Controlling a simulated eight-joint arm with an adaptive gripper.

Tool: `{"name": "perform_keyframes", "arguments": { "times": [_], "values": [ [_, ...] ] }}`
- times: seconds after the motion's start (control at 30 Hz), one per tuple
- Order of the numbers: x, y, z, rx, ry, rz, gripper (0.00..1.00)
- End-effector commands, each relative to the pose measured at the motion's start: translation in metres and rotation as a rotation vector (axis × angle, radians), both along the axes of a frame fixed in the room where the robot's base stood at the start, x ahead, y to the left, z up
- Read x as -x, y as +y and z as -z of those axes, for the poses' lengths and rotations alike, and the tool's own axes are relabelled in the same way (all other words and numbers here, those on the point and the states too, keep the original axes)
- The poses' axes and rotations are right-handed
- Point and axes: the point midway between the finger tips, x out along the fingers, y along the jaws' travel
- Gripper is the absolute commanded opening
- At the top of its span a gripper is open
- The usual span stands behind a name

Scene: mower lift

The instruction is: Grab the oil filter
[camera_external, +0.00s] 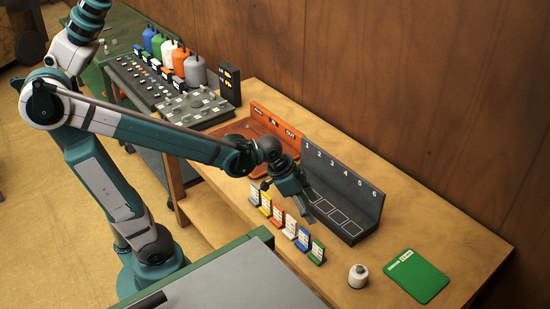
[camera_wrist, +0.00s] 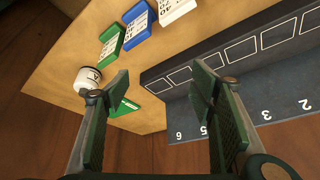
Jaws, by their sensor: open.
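A small white cylinder with a dark top, which looks like the oil filter (camera_external: 358,276), stands on the wooden table near its front right, left of a green card. It also shows in the wrist view (camera_wrist: 86,80), at the left, partly hidden behind the left finger. My gripper (camera_external: 312,217) is above the table, in front of the numbered dark rack, back and left of the filter and apart from it. In the wrist view my gripper (camera_wrist: 160,85) has its two fingers spread wide with nothing between them.
The dark rack (camera_external: 342,184) numbered 1 to 6 has outlined empty slots. Several coloured cards (camera_external: 317,252) stand in a row before it. The green card (camera_external: 418,277) lies at the right. An orange tray (camera_external: 238,135) and a parts board are farther left. Table around the filter is clear.

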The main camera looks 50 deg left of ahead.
Motion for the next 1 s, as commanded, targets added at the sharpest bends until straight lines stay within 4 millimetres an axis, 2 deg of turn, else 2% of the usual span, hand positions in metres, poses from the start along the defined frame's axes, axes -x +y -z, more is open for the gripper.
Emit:
{"name": "perform_keyframes", "arguments": {
  "times": [0.5,1.0],
  "values": [
    [-0.019,-0.097,0.010,-0.023,0.040,0.287,0.55],
    [-0.013,-0.192,0.037,-0.038,0.069,0.569,0.55]
  ]
}}
